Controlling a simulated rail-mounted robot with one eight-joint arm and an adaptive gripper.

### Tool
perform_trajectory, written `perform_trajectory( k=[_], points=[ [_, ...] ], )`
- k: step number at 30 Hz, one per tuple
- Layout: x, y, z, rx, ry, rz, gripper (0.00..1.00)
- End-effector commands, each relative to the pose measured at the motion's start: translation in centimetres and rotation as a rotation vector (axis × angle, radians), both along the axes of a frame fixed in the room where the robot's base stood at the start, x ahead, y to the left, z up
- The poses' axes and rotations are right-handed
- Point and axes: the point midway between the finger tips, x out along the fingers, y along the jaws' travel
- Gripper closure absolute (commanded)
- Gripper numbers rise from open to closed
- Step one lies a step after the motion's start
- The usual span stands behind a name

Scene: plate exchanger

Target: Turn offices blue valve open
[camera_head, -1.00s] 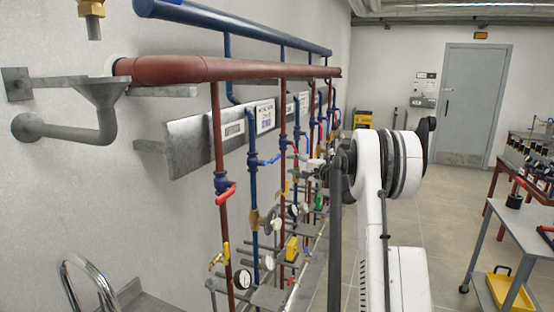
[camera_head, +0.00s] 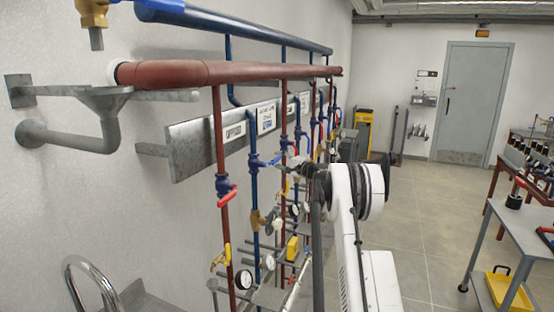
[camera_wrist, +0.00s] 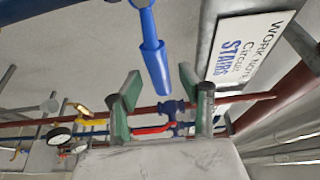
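In the wrist view a blue valve handle (camera_wrist: 155,62) hangs from a blue pipe fitting at the top, its free end pointing down toward the gap between my fingers. My gripper (camera_wrist: 158,90) is open, with green pads on either side of that end; neither pad visibly touches it. How deep the handle sits between them I cannot tell. In the head view my gripper (camera_head: 288,168) is beside the pipe row, close to a blue valve handle (camera_head: 268,162) on a blue pipe.
A red valve handle (camera_wrist: 152,129) lies just beyond my fingers. In the head view a red-handled valve (camera_head: 228,195), gauges (camera_head: 244,279) and a yellow valve handle (camera_head: 220,259) crowd the pipes. Open floor (camera_head: 420,225) lies right; a cart (camera_head: 520,225) stands farther right.

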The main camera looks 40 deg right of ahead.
Motion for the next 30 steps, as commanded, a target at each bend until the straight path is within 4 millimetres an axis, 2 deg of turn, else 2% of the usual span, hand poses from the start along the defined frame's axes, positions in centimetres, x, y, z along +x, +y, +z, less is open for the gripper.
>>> perform_trajectory(
  k=[6, 16, 25, 30],
  points=[
    [1.6, 0.2, 0.0, 0.000, 0.000, 0.001, 0.61],
    [1.9, 0.2, 0.0, 0.000, 0.000, 0.000, 0.61],
    [1.9, 0.2, 0.0, 0.000, 0.000, 0.000, 1.00],
    [1.9, 0.2, 0.0, 0.000, 0.000, 0.000, 1.00]
  ],
)
